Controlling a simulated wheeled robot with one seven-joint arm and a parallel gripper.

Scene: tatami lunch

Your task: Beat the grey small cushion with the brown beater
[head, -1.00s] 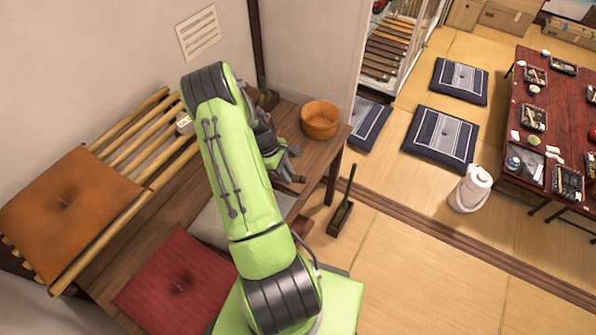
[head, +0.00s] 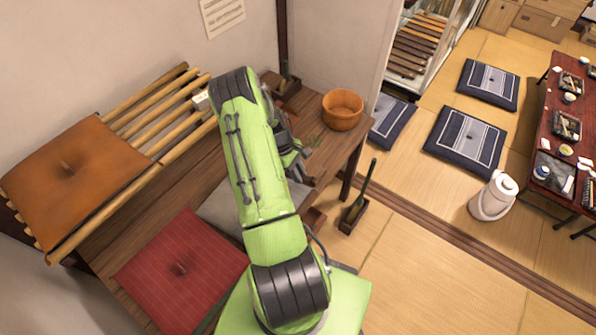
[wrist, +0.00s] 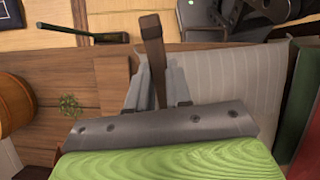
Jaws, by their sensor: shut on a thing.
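My gripper (wrist: 158,88) is shut on the brown beater (wrist: 152,45), seen in the wrist view as a brown bar with a blockier end between the fingers. The grey small cushion (wrist: 240,85) lies flat on the wooden bench, right of the fingers in the wrist view. In the head view, the grey cushion (head: 222,208) is partly hidden behind my green arm. My gripper (head: 300,168) shows there past the arm, near the bench's right edge. I cannot make out the beater clearly in the head view.
A red cushion (head: 180,268) lies beside the grey one. An orange cushion (head: 70,178) rests on a slatted rack (head: 165,105). A wooden bowl (head: 342,110) stands at the bench's far end. A green-handled brush (head: 362,195) stands in a holder on the floor.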

